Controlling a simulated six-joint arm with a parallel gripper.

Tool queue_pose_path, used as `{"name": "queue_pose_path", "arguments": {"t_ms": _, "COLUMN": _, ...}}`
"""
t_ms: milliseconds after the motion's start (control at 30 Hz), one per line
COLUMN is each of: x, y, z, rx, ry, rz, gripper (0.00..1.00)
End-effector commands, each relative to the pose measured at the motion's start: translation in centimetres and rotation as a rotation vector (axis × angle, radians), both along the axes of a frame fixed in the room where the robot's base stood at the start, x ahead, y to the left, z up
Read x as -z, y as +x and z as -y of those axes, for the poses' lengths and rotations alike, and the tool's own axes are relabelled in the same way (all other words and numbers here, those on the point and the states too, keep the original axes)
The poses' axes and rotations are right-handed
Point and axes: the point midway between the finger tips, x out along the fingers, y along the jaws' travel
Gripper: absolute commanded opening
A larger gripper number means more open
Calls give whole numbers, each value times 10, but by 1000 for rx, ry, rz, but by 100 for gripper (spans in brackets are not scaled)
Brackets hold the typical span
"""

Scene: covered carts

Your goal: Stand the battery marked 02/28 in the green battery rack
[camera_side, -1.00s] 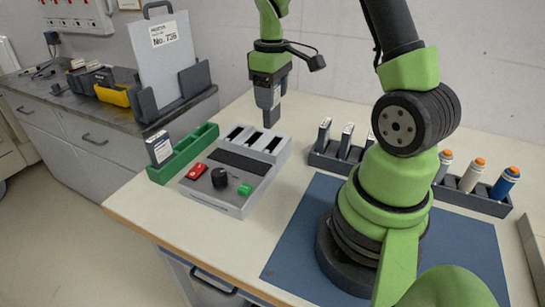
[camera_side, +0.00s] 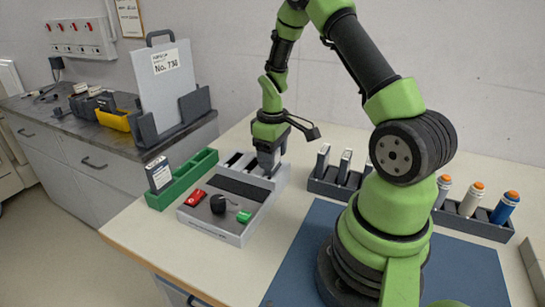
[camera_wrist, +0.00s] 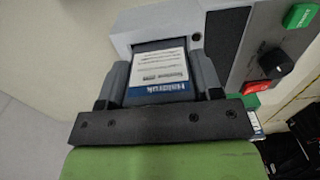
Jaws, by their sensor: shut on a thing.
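My gripper (camera_side: 268,167) is low over the back right slot of the grey charger (camera_side: 222,227). It is shut on a battery (camera_wrist: 158,75), which shows between the fingers in the wrist view with a white label and a blue band. The date on it is too small to read. In the side view the gripper hides the battery, and I cannot tell how deep it sits in the slot. The green battery rack (camera_side: 190,179) lies left of the charger. A dark battery with a white label (camera_side: 158,174) stands upright in its near end.
The charger has a black knob (camera_side: 218,204), a red switch (camera_side: 193,196) and a green button (camera_side: 243,217). A blue mat (camera_side: 300,255) lies in front.

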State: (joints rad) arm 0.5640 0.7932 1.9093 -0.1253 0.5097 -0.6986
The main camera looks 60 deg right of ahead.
Motion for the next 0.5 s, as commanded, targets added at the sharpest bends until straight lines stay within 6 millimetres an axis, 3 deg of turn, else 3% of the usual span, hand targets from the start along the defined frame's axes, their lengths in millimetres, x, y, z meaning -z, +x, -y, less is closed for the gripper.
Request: {"name": "queue_pose_path", "arguments": {"t_ms": 500, "x": 12, "y": 0, "z": 0, "rx": 1, "ry": -1, "rz": 2, "gripper": 32}}
